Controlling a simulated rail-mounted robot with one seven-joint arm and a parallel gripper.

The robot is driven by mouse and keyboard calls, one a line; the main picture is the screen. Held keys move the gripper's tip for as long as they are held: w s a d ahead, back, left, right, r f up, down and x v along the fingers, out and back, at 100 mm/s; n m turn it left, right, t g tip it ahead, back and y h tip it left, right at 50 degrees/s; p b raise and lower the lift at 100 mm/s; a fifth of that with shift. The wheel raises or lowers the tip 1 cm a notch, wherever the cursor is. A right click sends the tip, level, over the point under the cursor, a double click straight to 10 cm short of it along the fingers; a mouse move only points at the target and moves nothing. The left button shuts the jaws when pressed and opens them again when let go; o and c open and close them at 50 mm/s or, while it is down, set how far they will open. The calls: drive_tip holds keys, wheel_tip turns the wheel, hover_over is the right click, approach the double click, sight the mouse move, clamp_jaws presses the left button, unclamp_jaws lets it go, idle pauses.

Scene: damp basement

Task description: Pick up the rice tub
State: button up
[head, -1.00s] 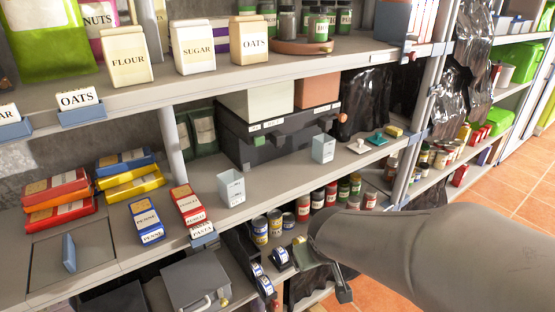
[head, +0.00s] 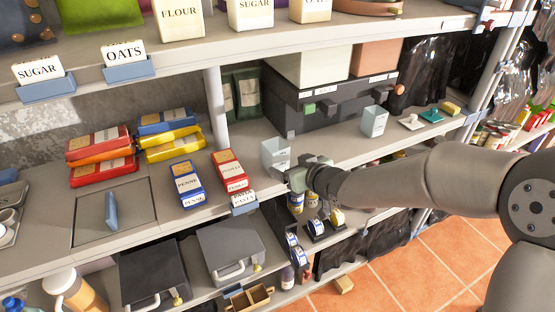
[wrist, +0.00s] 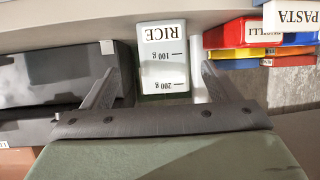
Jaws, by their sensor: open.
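The rice tub, a small pale grey-white box, stands on the middle shelf near its front edge in the head view (head: 274,152). In the wrist view the tub (wrist: 163,45) appears upside down, with "RICE" and gram marks readable. My gripper (head: 291,172) is at the tub's front right side in the head view. In the wrist view my gripper (wrist: 160,78) is open, with one finger on each side of the tub in the picture. Gaps show between fingers and tub. How deep the fingers reach past its front I cannot tell.
A similar pale tub (head: 374,121) stands further right. Red pasta packs (head: 230,170) and blue penne packs (head: 186,184) lie to the left. A dark storage box (head: 325,112) stands behind. The upper shelf (head: 350,35) runs overhead.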

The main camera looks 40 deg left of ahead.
sight(281, 161)
drive_tip(key=x, duration=0.5)
drive_tip(key=p+x, duration=0.1)
drive_tip(key=x, duration=0.1)
drive_tip(key=shift+s+a+r, duration=0.2)
drive_tip(key=shift+s, duration=0.05)
drive_tip(key=shift+w+a+f, duration=0.3)
drive_tip(key=shift+a, duration=0.15)
drive_tip(key=c, duration=1.1)
